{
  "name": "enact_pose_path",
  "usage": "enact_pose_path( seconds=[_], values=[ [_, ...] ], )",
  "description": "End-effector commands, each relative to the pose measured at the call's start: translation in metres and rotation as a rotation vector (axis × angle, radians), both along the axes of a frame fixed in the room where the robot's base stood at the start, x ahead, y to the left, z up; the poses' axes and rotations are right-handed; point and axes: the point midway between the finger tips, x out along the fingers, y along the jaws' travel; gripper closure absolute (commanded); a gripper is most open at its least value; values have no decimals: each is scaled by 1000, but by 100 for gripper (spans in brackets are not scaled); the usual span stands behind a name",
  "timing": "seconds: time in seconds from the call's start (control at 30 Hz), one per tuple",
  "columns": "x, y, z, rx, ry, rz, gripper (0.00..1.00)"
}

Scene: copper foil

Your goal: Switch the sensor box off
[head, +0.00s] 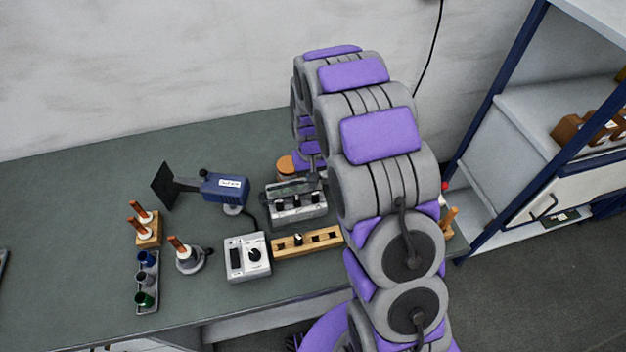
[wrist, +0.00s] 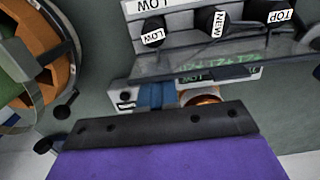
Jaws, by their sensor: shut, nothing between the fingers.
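A grey box with three black knobs (head: 296,212) stands on the bench, just in front of my gripper (head: 314,176). In the wrist view its knob face (wrist: 185,30) fills the top, with labels reading LOW, NEW and TOP. A clear sheet with green marks lies across the view below the knobs. My gripper is shut and empty, at the box's far side; its fingertips are hard to make out, and whether it touches the box cannot be told. A white box with a dial (head: 247,257) stands nearer. No readable label says which is the sensor box.
A blue tool with a black plate (head: 225,187), a wooden block with slots (head: 307,242) and small peg stands are on the green bench (head: 80,220). Shelving stands right.

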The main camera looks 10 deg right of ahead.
Motion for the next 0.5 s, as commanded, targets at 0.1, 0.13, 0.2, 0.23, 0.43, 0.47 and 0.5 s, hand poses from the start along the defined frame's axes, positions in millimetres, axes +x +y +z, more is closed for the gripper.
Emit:
enact_pose_path(
  seconds=[0.1, 0.13, 0.2, 0.23, 0.43, 0.47, 0.5],
  values=[
    [6, 0, -4, 0, -11, -1, 100],
    [6, 0, -4, 0, -12, -1, 100],
    [7, 0, -4, 0, -14, -1, 100],
    [7, 0, -4, 0, -15, -1, 100],
    [6, 0, 6, 0, -19, 0, 100],
    [5, 0, 11, 0, -19, 0, 100],
    [3, 0, 18, -1, -20, 0, 100]
  ],
)
